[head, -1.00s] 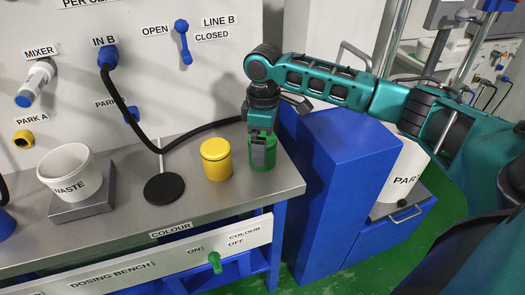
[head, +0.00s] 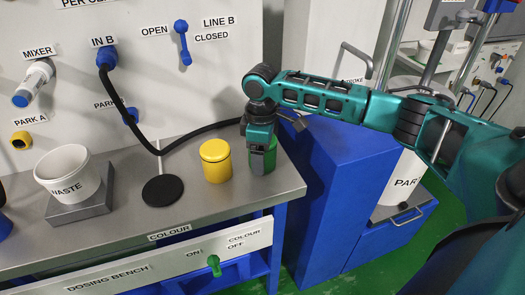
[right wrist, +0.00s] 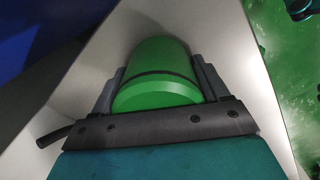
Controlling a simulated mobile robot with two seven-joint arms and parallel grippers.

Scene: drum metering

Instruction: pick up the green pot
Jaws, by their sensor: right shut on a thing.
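The green pot (head: 264,163) stands at the right end of the steel bench, partly hidden behind my right gripper in the head view. My right gripper (head: 262,158) reaches down over it from above. In the right wrist view the green pot (right wrist: 158,75) sits between the two dark fingers of my right gripper (right wrist: 161,88), which are shut on its sides. In the head view the pot appears at bench level; I cannot tell whether its base touches the bench. My left gripper is not in view.
A yellow pot (head: 215,161) stands just left of the green pot. Further left are a black round disc (head: 163,190) with a thin post and a white WASTE tub (head: 68,172) on a grey block. A black hose (head: 190,139) hangs behind. A blue cabinet (head: 345,190) stands right of the bench.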

